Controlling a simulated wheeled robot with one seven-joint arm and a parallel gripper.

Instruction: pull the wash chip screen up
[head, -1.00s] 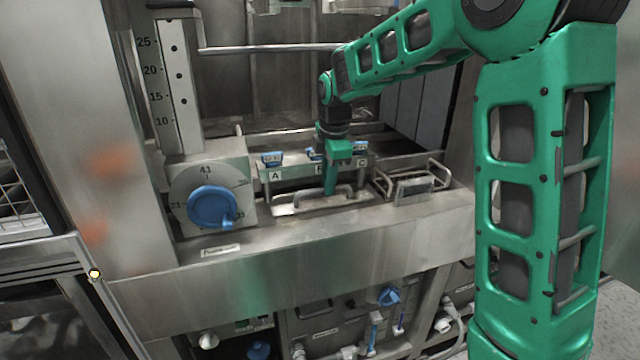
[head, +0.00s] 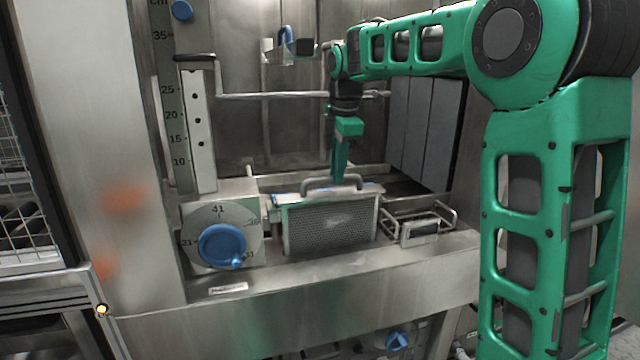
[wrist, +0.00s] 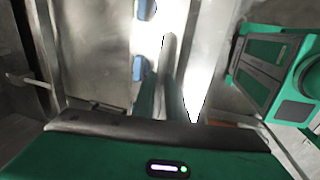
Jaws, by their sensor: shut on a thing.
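The wash chip screen (head: 331,230) is a grey perforated panel with a bar handle (head: 318,184) along its top. It stands upright in the washer's trough, with much of its mesh face showing above the front ledge. My gripper (head: 339,180) points down and is shut on the handle. In the wrist view my gripper's fingers (wrist: 161,100) close around the bar, seen end-on and partly hidden. The screen's lower edge is hidden behind the ledge.
A blue dial knob (head: 222,245) is left of the screen, with a number scale (head: 198,130) above it. A wire holder (head: 420,228) sits close on the right. A horizontal pipe (head: 270,96) crosses behind my wrist. A steel ledge (head: 330,268) runs in front.

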